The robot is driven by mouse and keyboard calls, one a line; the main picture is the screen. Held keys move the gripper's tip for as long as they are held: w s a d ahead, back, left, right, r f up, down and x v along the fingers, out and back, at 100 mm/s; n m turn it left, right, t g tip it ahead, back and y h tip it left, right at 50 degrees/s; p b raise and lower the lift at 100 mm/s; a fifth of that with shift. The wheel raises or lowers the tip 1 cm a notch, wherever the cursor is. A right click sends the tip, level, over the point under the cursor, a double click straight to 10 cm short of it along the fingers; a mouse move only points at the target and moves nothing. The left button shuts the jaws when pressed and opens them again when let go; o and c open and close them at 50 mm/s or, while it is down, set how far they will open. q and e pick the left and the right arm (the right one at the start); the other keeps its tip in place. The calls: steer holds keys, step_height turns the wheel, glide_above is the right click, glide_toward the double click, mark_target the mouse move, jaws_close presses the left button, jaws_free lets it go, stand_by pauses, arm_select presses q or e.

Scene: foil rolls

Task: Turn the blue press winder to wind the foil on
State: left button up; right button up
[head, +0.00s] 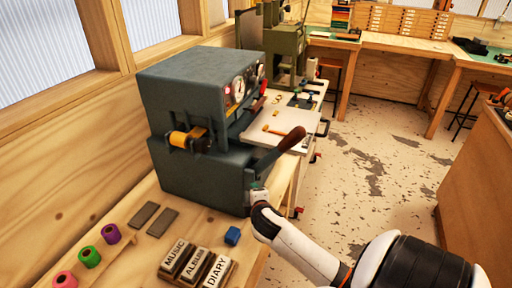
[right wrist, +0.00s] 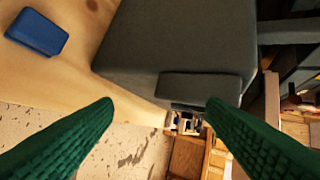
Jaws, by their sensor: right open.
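The blue-grey press (head: 205,95) stands on the wooden bench against the left wall. A gold foil roll (head: 181,139) sits on a spindle on its near side, with a dark part (head: 204,144) at its end; I cannot tell for sure which part is the winder. A lever with a brown handle (head: 291,139) rises at its right. My right gripper (head: 259,192) is at the press's lower right corner. In the right wrist view its green fingers are spread and empty, with the press body (right wrist: 180,40) and a protruding grey block (right wrist: 200,87) ahead. My left gripper is out of view.
Pink (head: 65,280), green (head: 90,257) and purple (head: 111,233) rolls stand on the bench. Two grey bars, MUSIC, ALBUM and DIARY stamp blocks (head: 197,263) and a blue block (head: 232,235) lie nearby. A green press (head: 285,45) stands behind. The floor at right is open.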

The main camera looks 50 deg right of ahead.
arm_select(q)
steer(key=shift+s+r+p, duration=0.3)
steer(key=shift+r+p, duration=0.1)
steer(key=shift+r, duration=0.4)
arm_select(e)
steer(key=shift+w+f+g, duration=0.1)
steer(key=shift+w+g, duration=0.05)
steer(key=shift+g, duration=0.75)
